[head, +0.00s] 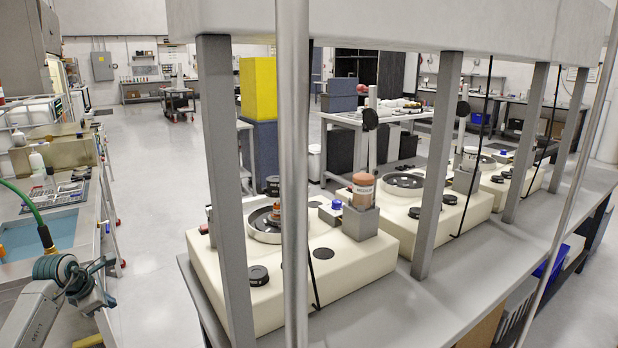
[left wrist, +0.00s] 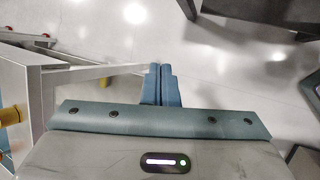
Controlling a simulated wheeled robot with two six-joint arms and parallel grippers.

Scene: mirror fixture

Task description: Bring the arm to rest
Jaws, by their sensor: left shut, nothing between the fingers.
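My left gripper (head: 100,280) is at the lower left of the head view, beside the front edge of the left-hand bench with the blue basin. In the left wrist view its two blue fingers (left wrist: 160,84) are pressed together with nothing between them. Below them in that view is open floor and part of a metal frame.
A blue basin (head: 40,232) with a green hose (head: 30,205) lies close to my left gripper. The polished floor (head: 150,190) is clear between this bench and the long grey bench (head: 440,275) with cream machines (head: 350,270). Grey posts (head: 225,190) stand along that bench.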

